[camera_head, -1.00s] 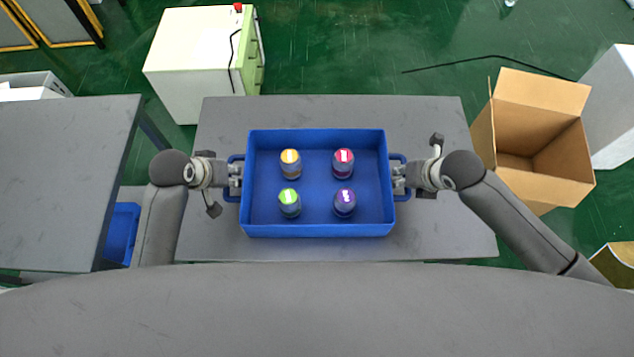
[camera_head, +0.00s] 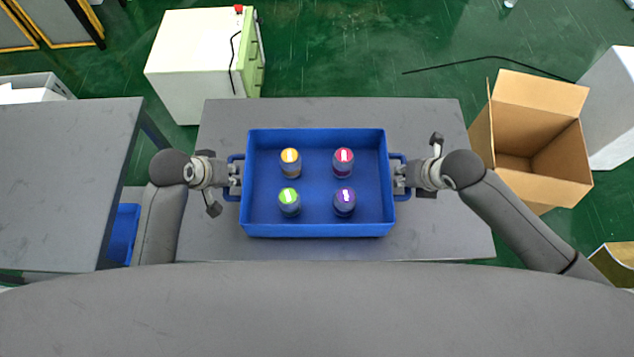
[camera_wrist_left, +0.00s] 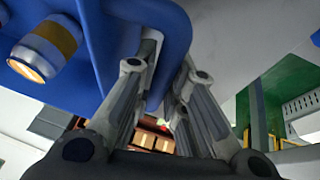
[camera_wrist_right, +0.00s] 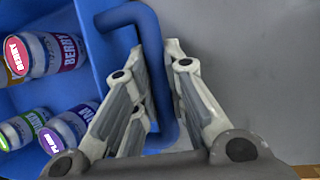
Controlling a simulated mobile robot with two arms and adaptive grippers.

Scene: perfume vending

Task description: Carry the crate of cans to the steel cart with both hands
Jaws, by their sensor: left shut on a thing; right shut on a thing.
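The blue crate (camera_head: 318,230) is level in front of me, over the middle grey table. Several upright cans stand in it: yellow-topped (camera_head: 290,162), red-topped (camera_head: 343,162), green-topped (camera_head: 289,202) and purple-topped (camera_head: 344,202). My left gripper (camera_head: 236,176) is shut on the crate's left handle, also seen in the left wrist view (camera_wrist_left: 166,85). My right gripper (camera_head: 400,176) is shut on the right handle, seen in the right wrist view (camera_wrist_right: 158,75). No surface is clearly recognisable as the steel cart.
The middle grey table (camera_head: 440,130) is below the crate. Another grey surface (camera_head: 60,180) stands at the left, with a blue bin (camera_head: 124,230) beside it, lower down. A white cabinet (camera_head: 190,55) is behind; an open cardboard box (camera_head: 540,185) is at the right.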

